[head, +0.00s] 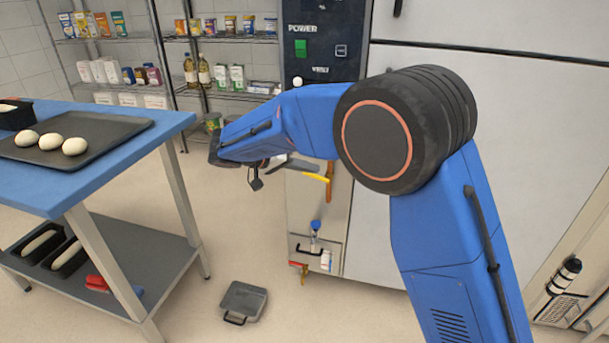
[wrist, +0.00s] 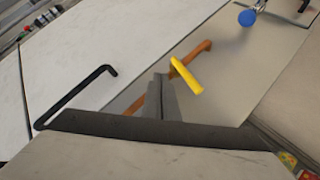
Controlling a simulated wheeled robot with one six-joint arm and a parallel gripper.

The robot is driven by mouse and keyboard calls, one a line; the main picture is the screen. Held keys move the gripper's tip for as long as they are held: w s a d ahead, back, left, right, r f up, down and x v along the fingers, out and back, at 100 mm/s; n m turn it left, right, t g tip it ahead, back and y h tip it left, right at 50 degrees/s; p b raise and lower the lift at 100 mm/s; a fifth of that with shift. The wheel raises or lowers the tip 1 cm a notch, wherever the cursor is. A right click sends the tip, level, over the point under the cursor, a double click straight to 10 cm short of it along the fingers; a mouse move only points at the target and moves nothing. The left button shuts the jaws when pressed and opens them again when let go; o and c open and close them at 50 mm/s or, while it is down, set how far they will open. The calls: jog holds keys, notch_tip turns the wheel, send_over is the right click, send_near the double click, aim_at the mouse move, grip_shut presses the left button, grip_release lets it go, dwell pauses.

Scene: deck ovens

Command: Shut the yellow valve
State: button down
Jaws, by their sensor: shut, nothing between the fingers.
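The yellow valve is a yellow lever (head: 316,178) on an upright copper-coloured pipe (head: 329,186) on the oven front. The lever points left, roughly crosswise to the pipe. In the wrist view the yellow lever (wrist: 187,77) also lies across the pipe (wrist: 194,55). My gripper (head: 312,168) is shut and empty, close beside the lever. Its grey fingers (wrist: 161,80) are just left of the lever in the wrist view and cover part of the pipe. I cannot tell whether they touch the lever.
Below are a blue-handled fitting (head: 315,225) and a red lever (head: 298,265). The control panel (head: 320,40) is above. A blue-topped table (head: 165,118) stands left, with a grey case (head: 243,301) on the floor. Floor between table and oven is otherwise mostly clear.

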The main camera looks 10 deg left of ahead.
jog(key=v, duration=1)
jog(key=shift+s+f, duration=0.15)
jog(key=shift+a, duration=0.15)
